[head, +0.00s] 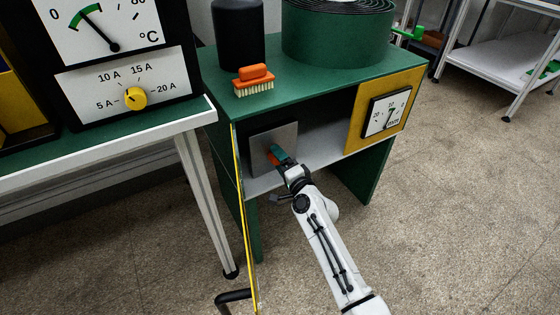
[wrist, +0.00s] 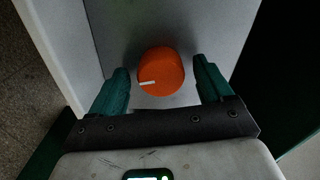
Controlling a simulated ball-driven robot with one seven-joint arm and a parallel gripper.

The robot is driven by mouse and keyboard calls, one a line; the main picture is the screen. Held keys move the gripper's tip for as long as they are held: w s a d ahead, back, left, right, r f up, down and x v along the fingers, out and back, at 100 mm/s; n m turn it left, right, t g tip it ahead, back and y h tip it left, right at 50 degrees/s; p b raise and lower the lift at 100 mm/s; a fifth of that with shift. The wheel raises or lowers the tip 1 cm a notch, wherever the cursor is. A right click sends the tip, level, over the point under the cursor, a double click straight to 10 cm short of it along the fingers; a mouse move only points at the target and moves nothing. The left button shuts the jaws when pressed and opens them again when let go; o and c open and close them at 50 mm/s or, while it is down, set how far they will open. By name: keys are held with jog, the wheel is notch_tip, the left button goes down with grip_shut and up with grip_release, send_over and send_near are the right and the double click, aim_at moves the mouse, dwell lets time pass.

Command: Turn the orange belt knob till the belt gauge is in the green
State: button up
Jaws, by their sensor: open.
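The orange belt knob (wrist: 161,72) sits on a grey plate (head: 261,140) inside the green cabinet. Its white mark points left and slightly down in the wrist view. My gripper (wrist: 160,84) is open, with one green finger on each side of the knob and a gap on both sides. In the head view my gripper (head: 276,154) hides most of the knob. The belt gauge (head: 387,112) is a white dial marked in mm on a yellow panel at the cabinet's right. Its needle points up near a small green arc, but is too small to read exactly.
A table (head: 105,147) at the left holds a panel with a °C gauge and a yellow dial (head: 135,97). An orange brush (head: 254,80), a dark cylinder (head: 237,35) and a green roll (head: 337,37) stand on the cabinet.

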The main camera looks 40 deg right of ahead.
jog(key=p+v, duration=0.1)
jog(key=v, duration=0.9)
jog(key=shift+s, duration=0.35)
